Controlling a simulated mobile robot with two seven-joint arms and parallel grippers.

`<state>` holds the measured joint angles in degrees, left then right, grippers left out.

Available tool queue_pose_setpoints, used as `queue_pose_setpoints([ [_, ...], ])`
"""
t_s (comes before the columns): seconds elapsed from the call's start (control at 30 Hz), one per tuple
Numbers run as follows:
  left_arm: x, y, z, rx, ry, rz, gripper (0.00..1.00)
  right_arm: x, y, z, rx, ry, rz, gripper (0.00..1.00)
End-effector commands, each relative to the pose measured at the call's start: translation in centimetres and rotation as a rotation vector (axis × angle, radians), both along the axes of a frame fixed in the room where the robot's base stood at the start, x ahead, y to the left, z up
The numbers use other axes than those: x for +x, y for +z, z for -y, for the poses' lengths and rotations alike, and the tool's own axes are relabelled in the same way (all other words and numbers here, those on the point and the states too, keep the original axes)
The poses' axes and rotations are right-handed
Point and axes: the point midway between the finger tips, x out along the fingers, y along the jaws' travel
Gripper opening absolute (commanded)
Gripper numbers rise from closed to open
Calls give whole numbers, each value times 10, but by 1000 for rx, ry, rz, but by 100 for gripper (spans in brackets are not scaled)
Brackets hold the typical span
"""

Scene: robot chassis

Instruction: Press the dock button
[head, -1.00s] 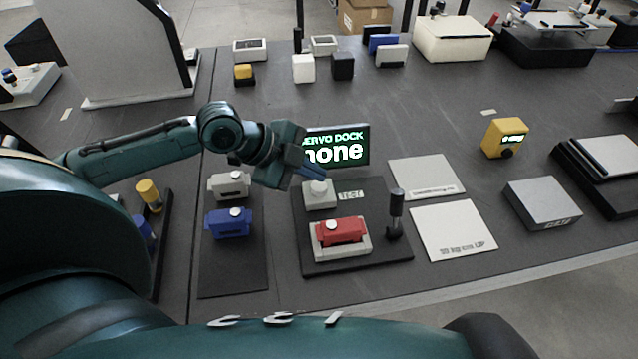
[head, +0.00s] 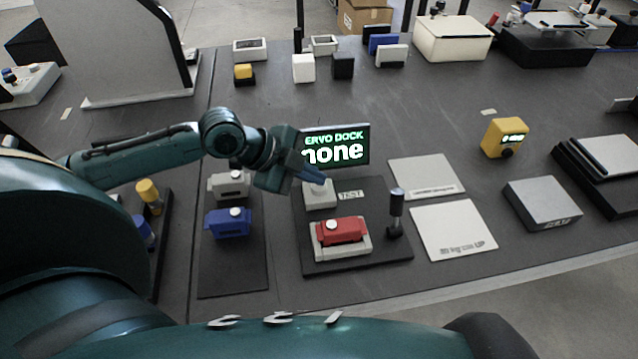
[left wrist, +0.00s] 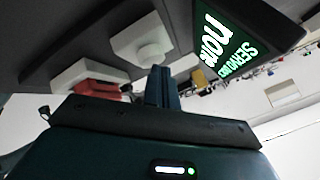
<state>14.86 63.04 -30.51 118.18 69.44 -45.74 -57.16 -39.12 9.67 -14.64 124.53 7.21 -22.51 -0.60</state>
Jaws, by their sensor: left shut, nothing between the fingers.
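The dock is a dark base plate (head: 318,258) with a display (head: 336,146) at its back reading "SERVO DOCK none". The dock button is a pale block (head: 319,198) with a round cap, beside a "TEST" label (head: 351,195). My left gripper (head: 318,178) is shut and empty, its blue fingertips over the button and partly hiding the cap. In the left wrist view the fingers (left wrist: 161,88) point toward the button's round cap (left wrist: 152,52); I cannot tell whether they touch it. A red servo (head: 341,231) sits in the grey cradle at the front. My right gripper is not in view.
A black lever post (head: 396,212) stands at the plate's right. Grey and blue servos (head: 228,222) lie on a dark mat to the left. Two pale pads (head: 455,230) and a grey box (head: 543,203) are to the right.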

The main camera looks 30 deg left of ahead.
Motion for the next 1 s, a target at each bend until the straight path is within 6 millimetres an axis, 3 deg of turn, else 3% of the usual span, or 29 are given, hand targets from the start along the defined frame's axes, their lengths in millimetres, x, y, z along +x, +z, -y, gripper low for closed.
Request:
queue_pose_setpoints([
  [0.57,0,-8,0,1,-1,-2,0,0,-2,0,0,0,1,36],
  [1.0,0,-2,0,1,0,-2,0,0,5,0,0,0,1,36],
])
